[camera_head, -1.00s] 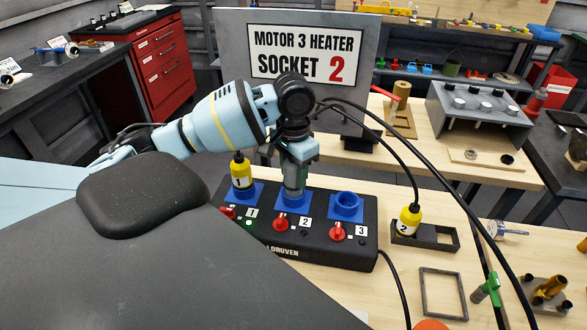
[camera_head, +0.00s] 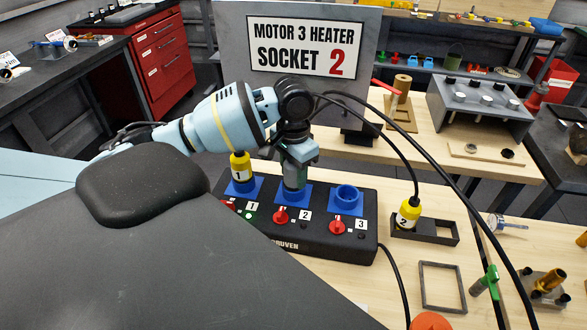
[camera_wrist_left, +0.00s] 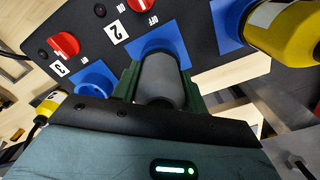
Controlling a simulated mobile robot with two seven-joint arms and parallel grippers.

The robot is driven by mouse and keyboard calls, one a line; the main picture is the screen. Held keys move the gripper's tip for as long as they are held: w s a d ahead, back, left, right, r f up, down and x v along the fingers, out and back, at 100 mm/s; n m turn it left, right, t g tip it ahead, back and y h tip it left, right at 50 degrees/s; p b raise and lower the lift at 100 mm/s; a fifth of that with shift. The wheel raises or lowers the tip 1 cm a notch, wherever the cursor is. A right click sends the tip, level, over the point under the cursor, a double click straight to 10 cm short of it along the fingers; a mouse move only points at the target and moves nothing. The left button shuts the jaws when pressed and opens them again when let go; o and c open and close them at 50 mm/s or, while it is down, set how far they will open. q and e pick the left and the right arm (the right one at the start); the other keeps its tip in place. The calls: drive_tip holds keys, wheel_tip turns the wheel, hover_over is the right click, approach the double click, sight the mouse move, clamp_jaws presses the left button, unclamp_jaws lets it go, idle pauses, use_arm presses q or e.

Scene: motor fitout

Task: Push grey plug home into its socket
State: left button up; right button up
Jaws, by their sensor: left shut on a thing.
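The grey plug (camera_head: 294,177) stands upright at the blue middle socket (camera_head: 292,197), labelled 2, on the black socket box (camera_head: 330,237). My left gripper (camera_head: 298,158) is shut on it from above. In the left wrist view the grey plug (camera_wrist_left: 162,80) is between the green fingers, its far end at the blue socket plate (camera_wrist_left: 160,35). Its lower end is at the socket mouth; I cannot tell how deep it sits. A sign (camera_head: 300,47) reads "Motor 3 heater socket 2". My right gripper is not seen.
Yellow plug 1 (camera_head: 240,166) stands in the left socket. The right blue socket (camera_head: 346,199) is empty. Yellow plug 2 (camera_head: 408,214) stands in a dark holder (camera_head: 437,232) at right, its cable arching nearby. Red knobs (camera_head: 337,227) line the box front.

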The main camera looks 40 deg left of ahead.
use_arm(q)
drive_tip(key=shift+f, duration=0.2)
drive_tip(key=o, duration=1.1)
drive_tip(key=shift+o, duration=0.2)
drive_tip(key=shift+r, duration=3.95)
